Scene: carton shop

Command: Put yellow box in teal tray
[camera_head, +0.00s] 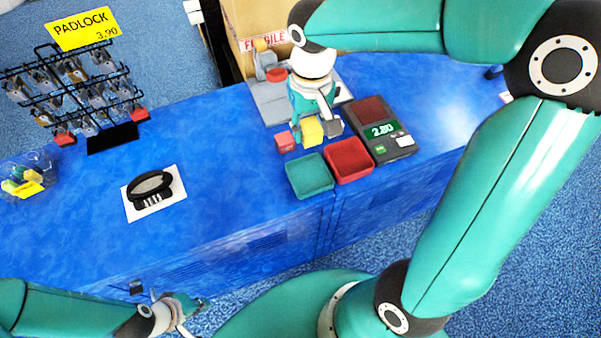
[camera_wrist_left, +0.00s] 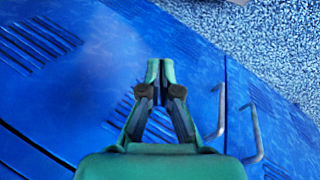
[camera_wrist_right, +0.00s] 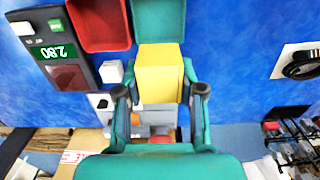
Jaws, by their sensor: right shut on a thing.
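The yellow box (camera_head: 312,132) is between the fingers of my right gripper (camera_head: 312,116), which is shut on it. In the right wrist view the yellow box (camera_wrist_right: 160,75) fills the gap between the fingers of the right gripper (camera_wrist_right: 160,92), beside the teal tray. I cannot tell whether the box touches the counter. The teal tray (camera_head: 309,175) looks empty and lies just in front of the box; it also shows in the right wrist view (camera_wrist_right: 158,22). My left gripper (camera_wrist_left: 160,75) is shut and empty, low by the counter's front.
A red tray (camera_head: 349,161) adjoins the teal tray. A pink box (camera_head: 285,141) and a grey-white box (camera_head: 334,126) flank the yellow box. A black object (camera_head: 150,187) lies on white paper.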

